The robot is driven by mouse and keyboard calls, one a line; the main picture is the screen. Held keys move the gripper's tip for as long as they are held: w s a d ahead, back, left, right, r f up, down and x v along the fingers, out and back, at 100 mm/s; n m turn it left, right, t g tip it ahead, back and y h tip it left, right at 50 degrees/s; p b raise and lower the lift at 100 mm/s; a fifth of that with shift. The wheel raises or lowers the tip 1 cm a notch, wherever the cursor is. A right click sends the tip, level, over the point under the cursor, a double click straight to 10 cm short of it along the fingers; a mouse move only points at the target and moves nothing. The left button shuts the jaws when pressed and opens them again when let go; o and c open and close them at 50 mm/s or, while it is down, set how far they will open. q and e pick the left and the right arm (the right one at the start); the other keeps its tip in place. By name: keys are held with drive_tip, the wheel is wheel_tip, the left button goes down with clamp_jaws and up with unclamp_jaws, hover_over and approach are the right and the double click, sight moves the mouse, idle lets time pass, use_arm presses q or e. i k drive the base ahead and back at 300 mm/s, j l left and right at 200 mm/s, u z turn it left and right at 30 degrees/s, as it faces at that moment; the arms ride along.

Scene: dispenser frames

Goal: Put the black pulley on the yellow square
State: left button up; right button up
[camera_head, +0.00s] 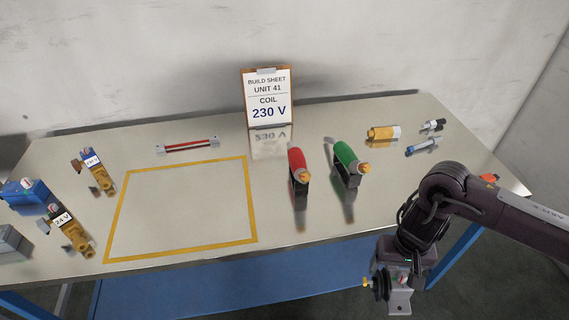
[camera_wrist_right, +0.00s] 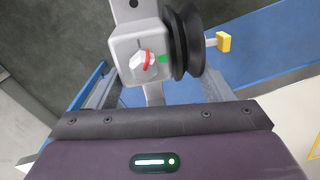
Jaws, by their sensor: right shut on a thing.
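The black pulley (camera_head: 380,284) is a grooved black wheel on a grey block with a small yellow tip. In the right wrist view the pulley (camera_wrist_right: 188,42) sits at the side of that block, which bears a red and white knob and a green mark. My right gripper (camera_head: 403,262) is shut on this part and holds it in the air, off the table's front edge at the right. The yellow square (camera_head: 180,250) is a taped outline on the table, empty inside, well to the left of the gripper. My left gripper is not in view.
On the metal table (camera_head: 310,225), a red-handled part (camera_head: 298,165) and a green-handled part (camera_head: 345,155) stand right of the square. A build sheet (camera_head: 267,97) stands at the back. Valves with blue and yellow parts (camera_head: 70,230) lie at the left.

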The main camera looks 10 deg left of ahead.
sight(183, 207)
drive_tip(key=k+j, duration=0.1)
drive_tip(key=j, duration=0.4)
drive_tip(key=k+j, duration=0.1)
drive_tip(key=j, duration=0.35)
drive_tip(key=k+j, duration=0.15)
drive_tip(key=j, duration=0.35)
drive_tip(key=k+j, duration=0.1)
drive_tip(key=j, duration=0.35)
drive_tip(key=k+j, duration=0.1)
drive_tip(key=j, duration=0.4)
